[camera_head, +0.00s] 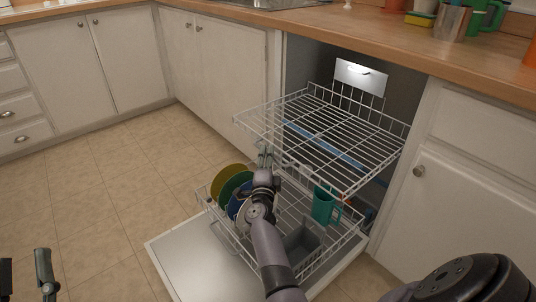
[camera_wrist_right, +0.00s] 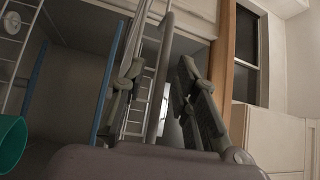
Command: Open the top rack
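The dishwasher's top rack (camera_head: 330,130), a white wire shelf, is empty and stands out of the dark tub on the right. My right arm reaches up over the lower rack, and my right gripper (camera_head: 264,156) is at the top rack's front left, just below its edge. In the right wrist view the right gripper (camera_wrist_right: 160,85) has its fingers spread, with a rack bar (camera_wrist_right: 158,78) between them. I cannot tell whether a finger touches it. My left gripper (camera_head: 27,275) is at the bottom left corner, fingers apart and empty, far from the rack.
The lower rack (camera_head: 335,252) is out over the lowered door (camera_head: 200,262). It holds several coloured plates (camera_head: 228,186), a teal mug (camera_head: 324,205) and a grey basket (camera_head: 301,244). Cabinets and a wooden counter (camera_head: 400,50) flank the dishwasher. The tiled floor (camera_head: 110,190) at left is clear.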

